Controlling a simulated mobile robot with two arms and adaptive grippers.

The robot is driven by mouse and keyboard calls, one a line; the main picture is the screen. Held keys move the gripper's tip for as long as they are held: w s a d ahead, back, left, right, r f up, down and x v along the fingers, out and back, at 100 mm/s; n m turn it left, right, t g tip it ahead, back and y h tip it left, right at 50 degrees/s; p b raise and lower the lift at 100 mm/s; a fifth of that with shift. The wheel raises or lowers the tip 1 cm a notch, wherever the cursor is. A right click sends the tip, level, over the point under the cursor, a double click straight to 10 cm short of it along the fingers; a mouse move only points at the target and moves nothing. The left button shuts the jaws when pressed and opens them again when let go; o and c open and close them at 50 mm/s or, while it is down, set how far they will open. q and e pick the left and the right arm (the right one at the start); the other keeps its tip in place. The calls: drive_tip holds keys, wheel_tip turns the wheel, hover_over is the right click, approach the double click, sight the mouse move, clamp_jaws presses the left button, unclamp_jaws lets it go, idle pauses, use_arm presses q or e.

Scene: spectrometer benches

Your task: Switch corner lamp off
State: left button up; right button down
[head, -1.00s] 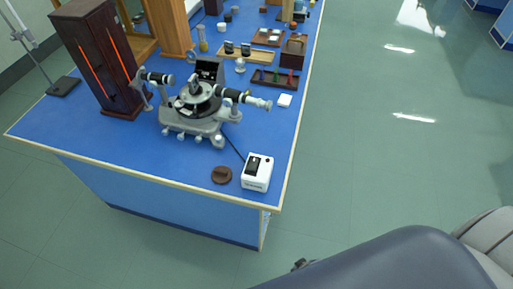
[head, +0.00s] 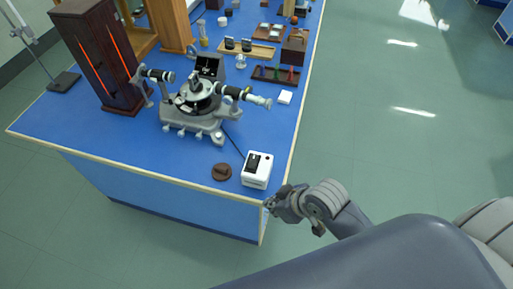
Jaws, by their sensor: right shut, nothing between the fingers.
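A white box (head: 257,170) with a black rocker-like switch (head: 253,163) on top stands at the near right corner of the blue bench. A dark cable runs from it back behind the spectrometer (head: 197,101). A dark wooden housing (head: 97,55) with bright orange slits stands at the back left; I cannot tell whether it is the corner lamp. My right gripper (head: 268,203) is shut and empty, just off the bench corner, in front of and slightly right of the white box, apart from it. My left gripper is not in view.
A round brown wooden piece (head: 222,172) lies left of the white box. The bench edge (head: 262,222) is close to my right gripper. The floor on the right is clear.

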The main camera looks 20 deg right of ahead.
drive_tip(key=w+a+r+n+y, duration=0.2)
drive_tip(key=w+r+n+y, duration=0.1)
drive_tip(key=w+r+n, duration=0.3)
drive_tip(key=w+d+r+y, duration=0.1)
drive_tip(key=w+d+r, duration=0.4)
drive_tip(key=d+r, duration=0.3)
wheel_tip(320, 180, up, 2)
drive_tip(key=shift+w+d+m, duration=0.15)
drive_tip(key=shift+w+m, duration=0.15)
drive_tip(key=shift+w, duration=0.1)
drive_tip(key=p, duration=0.4)
hover_over(256, 158)
wheel_tip(256, 158, down, 7)
drive_tip(key=shift+w, duration=0.1)
wheel_tip(256, 158, down, 3)
drive_tip(key=shift+r, duration=0.15)
drive_tip(key=shift+f, duration=0.75)
